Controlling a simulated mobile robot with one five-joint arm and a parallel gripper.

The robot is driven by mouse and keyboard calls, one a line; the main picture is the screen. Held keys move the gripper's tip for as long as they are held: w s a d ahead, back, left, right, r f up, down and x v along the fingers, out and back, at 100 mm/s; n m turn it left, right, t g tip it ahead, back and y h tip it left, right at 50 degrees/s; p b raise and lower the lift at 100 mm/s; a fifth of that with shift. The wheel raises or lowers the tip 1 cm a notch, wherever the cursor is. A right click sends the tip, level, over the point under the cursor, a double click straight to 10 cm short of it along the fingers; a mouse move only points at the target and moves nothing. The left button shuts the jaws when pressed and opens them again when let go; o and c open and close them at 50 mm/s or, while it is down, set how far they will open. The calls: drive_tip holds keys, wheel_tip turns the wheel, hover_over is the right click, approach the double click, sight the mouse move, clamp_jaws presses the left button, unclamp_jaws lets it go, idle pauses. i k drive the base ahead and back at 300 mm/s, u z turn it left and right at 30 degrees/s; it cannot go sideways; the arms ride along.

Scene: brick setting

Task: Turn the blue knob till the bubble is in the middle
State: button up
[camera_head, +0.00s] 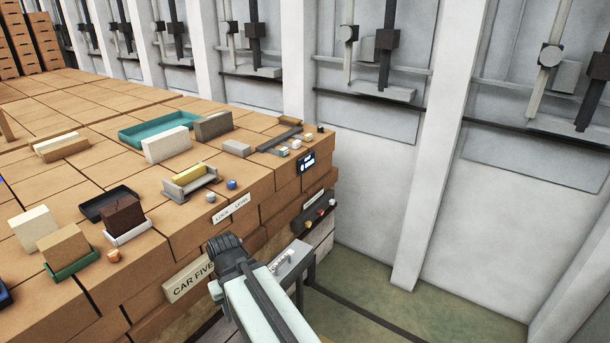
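The blue knob (231,184) is a small round piece on top of the brick stack, near its front edge. A small grey knob (211,197) sits just left of it. Behind them a yellow bar (188,174) lies in a grey cradle (178,192); it may be the level, but no bubble can be made out at this size. A white label (231,208) below the knobs seems to read "LOCK - LEVEL". The dark end of my arm, where my gripper (226,244) seems to be, is in front of the stack's face, below the label and apart from the knob. Its fingers cannot be made out.
An orange knob (113,256) is near the edge. A teal tray (160,128) and white block (167,145) are behind. A small display (307,162) and a "CAR FIVE" sign (188,279) are on the stack's faces. Green floor (380,290) is open at right.

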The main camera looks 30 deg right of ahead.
sight(231, 184)
drive_tip(key=z, duration=0.4)
drive_tip(key=i, duration=1)
drive_tip(key=u, duration=0.05)
